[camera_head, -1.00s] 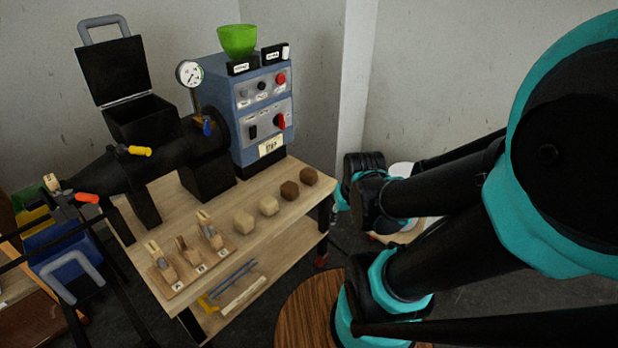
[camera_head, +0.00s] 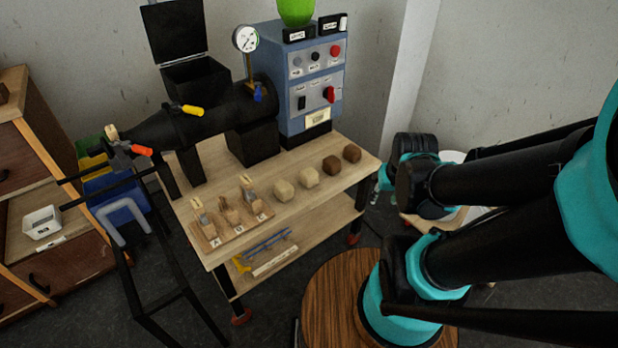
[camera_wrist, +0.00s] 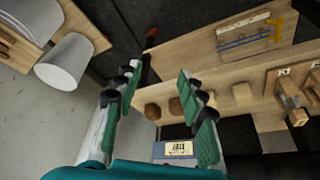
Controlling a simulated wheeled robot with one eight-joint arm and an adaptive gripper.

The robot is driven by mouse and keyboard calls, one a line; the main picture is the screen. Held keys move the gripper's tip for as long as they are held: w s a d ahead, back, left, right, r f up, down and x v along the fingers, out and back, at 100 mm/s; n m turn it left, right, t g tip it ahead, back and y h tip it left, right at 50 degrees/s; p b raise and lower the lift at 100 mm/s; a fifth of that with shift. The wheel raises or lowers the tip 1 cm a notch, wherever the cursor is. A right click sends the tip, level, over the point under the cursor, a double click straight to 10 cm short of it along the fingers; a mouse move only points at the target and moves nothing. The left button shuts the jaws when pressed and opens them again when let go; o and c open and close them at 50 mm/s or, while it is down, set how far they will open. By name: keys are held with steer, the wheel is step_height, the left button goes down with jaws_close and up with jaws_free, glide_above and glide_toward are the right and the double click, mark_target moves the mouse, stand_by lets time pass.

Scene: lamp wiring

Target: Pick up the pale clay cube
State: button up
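The palest clay cube (camera_head: 283,190) is the leftmost of a row of cubes on the wooden workbench (camera_head: 320,200); a slightly darker tan cube (camera_head: 308,178) sits beside it. It seems to be the pale cube at the right of the row in the wrist view (camera_wrist: 241,93). My gripper (camera_wrist: 158,70) is open and empty, its two fingers spread, with the row beyond them. The pale cube lies right of the fingers there. In the head view my gripper is mostly hidden by my arm, right of the bench.
Two brown cubes (camera_head: 331,165) (camera_head: 352,153) continue the row. A board with wooden tools (camera_head: 232,226) lies left of the pale cube. The black extruder (camera_head: 190,125) and blue control box (camera_head: 310,90) stand behind. A round wooden stool (camera_head: 330,290) is in front of the bench.

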steer(key=shift+o, duration=0.5)
steer(key=shift+o, duration=1.2)
steer(key=shift+w, duration=0.1)
steer(key=o, duration=0.6)
steer(key=w+a+r+n, duration=0.1)
steer(key=w+n, duration=0.1)
steer(key=w+a+r+n, duration=0.1)
steer(key=w+n, duration=0.1)
steer(key=w, duration=0.1)
steer(key=w+a+r+n+g, duration=0.1)
steer(key=w+n, duration=0.1)
steer(key=shift+w+a, duration=0.25)
steer(key=shift+w, duration=0.15)
steer(key=n+g, duration=0.3)
steer(key=n, duration=1.6)
glide_above(308, 176)
steer(key=s, duration=0.3)
step_height(308, 176, down, 2)
steer(key=shift+n, duration=0.3)
steer(key=shift+s+d+f, duration=0.1)
steer(key=shift+s+f, duration=0.05)
steer(key=shift+f, duration=2.75)
steer(key=shift+s+d+f, duration=0.1)
steer(key=shift+s+f, duration=0.05)
steer(key=shift+f, duration=2.75)
steer(key=shift+s+d+f, duration=0.1)
steer(key=shift+s+f, duration=0.05)
steer(key=shift+f, duration=2.75)
